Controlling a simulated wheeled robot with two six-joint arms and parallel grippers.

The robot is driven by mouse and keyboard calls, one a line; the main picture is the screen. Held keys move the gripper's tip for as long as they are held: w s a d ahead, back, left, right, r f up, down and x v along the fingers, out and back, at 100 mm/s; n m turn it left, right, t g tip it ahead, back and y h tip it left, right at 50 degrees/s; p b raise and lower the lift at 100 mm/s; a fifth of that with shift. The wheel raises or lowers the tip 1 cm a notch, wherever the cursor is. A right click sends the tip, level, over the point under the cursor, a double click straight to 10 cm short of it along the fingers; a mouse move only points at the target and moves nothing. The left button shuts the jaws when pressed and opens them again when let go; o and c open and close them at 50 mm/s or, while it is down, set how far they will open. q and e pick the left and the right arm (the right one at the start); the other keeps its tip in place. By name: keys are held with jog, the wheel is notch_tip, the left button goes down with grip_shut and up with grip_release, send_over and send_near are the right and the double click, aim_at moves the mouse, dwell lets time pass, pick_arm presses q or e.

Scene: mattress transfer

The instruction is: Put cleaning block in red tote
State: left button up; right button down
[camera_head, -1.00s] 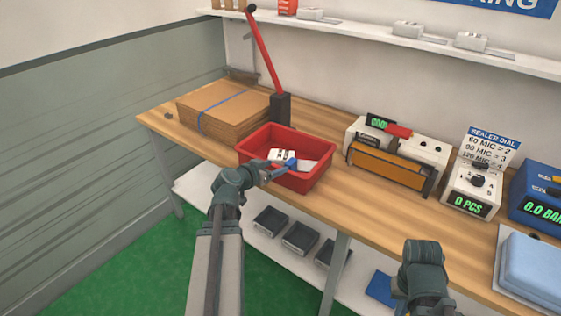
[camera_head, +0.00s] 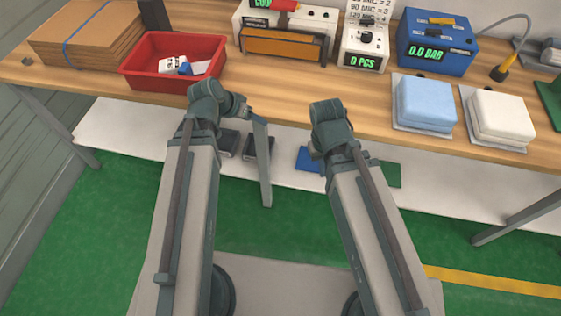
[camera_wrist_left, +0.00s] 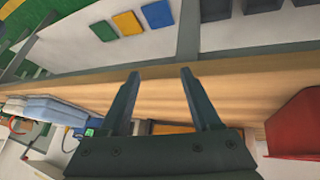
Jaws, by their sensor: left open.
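The red tote (camera_head: 150,80) stands on the wooden bench at the upper left in the head view. Its red side shows at the right in the left wrist view (camera_wrist_left: 296,128). Inside it lie a small blue piece (camera_head: 185,69) and a white item with dark print (camera_head: 171,63); I cannot tell whether the blue piece is the cleaning block. My left gripper (camera_wrist_left: 160,74) is open and empty near the bench's front edge, beside the tote and apart from it. My right gripper (camera_head: 317,150) is low before the bench edge, its fingers mostly hidden by its wrist.
Stacked cardboard (camera_head: 85,35) lies left of the tote. A sealer (camera_head: 285,44), a dial box (camera_head: 364,48) and a blue gauge box (camera_head: 437,45) line the back. Blue (camera_head: 425,103) and white (camera_head: 500,115) folded stacks lie right. The bench front between tote and blue stack is clear.

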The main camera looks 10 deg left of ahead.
pick_arm(q)
jog(key=s+d+f+g+y, duration=0.3)
jog(key=s+d+g+y, duration=0.2)
jog(key=s+d, duration=0.5)
jog(key=s, duration=0.2)
jog(key=shift+s+d+f+g+y, duration=0.2)
jog(key=shift+s+f+g+y, duration=0.1)
jog(key=shift+s, duration=0.1)
jog(key=shift+r, duration=0.1)
notch_tip(320, 180, up, 6)
jog(key=p, duration=0.6)
jog(key=shift+r, duration=0.1)
